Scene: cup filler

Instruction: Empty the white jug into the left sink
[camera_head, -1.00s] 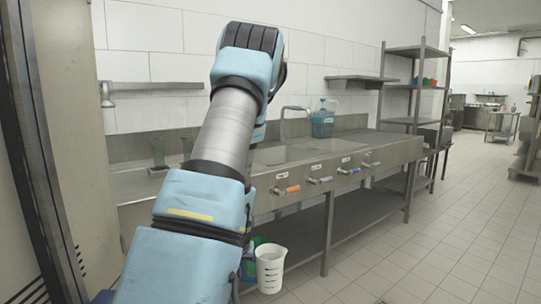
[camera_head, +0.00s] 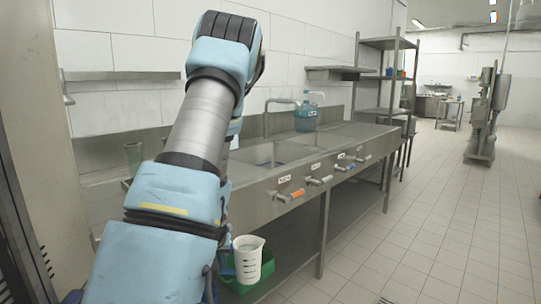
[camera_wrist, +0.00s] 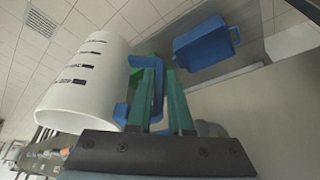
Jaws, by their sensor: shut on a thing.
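The white jug (camera_head: 247,262) hangs upright in front of the lower shelf, below the counter front. It has dark scale marks and an open top; I cannot tell how full it is. In the wrist view the jug (camera_wrist: 85,85) fills the left side. My gripper (camera_wrist: 162,68) has green fingers shut at the jug's blue handle (camera_wrist: 133,95). In the head view my arm hides most of the gripper. A sink basin (camera_head: 282,152) with a tap (camera_head: 267,118) shows in the counter, right of my arm and above the jug. My arm covers its left part.
The steel counter (camera_head: 345,137) carries a blue-green water container (camera_head: 306,118) and a clear glass (camera_head: 133,157). Handles stick out of its front. A green crate (camera_head: 252,272) is behind the jug. A blue bin (camera_wrist: 205,48) shows in the wrist view. Tiled floor at right is free.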

